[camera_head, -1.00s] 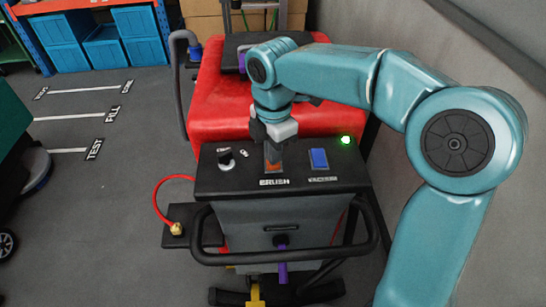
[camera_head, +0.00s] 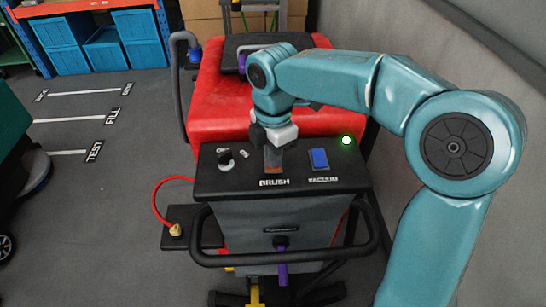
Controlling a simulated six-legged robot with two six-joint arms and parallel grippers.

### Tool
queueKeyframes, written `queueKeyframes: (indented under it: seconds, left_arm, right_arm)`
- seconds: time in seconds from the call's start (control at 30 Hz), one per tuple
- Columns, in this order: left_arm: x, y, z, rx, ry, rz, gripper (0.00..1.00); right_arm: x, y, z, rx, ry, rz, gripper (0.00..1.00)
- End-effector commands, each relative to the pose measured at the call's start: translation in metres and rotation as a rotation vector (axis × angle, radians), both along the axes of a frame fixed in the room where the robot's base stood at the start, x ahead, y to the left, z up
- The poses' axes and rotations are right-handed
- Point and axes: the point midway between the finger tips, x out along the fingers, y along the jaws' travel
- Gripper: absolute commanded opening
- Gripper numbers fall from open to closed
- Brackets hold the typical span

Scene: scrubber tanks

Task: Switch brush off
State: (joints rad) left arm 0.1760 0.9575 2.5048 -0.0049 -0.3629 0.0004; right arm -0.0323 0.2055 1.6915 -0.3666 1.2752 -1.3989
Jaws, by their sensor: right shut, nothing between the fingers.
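The red scrubber (camera_head: 222,113) has a black control panel (camera_head: 215,184) facing me. The brush switch (camera_head: 273,169), an orange-red rocker above the BRUSH label, is mostly hidden by my right gripper (camera_head: 273,160). My right gripper points down, shut and empty, its fingertips at the switch. I cannot tell whether they touch it or which way the rocker is tilted. A blue vacuum rocker (camera_head: 319,159) is to its right. A black key knob (camera_head: 226,157) is to its left. A green lamp (camera_head: 346,140) glows at the panel's right corner. My left gripper is not in view.
A black handlebar (camera_head: 285,260) runs round the scrubber's front, with a purple handle (camera_head: 282,270) below the panel. A red hose (camera_head: 156,205) loops at the left. A grey wall (camera_head: 430,45) stands close on the right. Open floor with white marked lines lies to the left.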

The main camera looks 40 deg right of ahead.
Motion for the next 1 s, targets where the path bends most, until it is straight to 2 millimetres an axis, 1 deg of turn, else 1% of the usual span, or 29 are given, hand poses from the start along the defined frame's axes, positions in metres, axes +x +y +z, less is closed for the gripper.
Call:
queueKeyframes:
  seconds: [0.73,0.83,1.0]
  left_arm:
    - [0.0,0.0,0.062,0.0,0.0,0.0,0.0]
    - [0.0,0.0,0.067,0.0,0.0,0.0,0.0]
    - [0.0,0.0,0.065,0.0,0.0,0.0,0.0]
  right_arm:
    - [0.0,0.0,0.065,0.0,0.001,0.0,0.0]
    - [0.0,0.0,0.071,0.0,0.001,0.0,0.0]
    - [0.0,0.0,0.069,0.0,0.001,0.0,0.0]
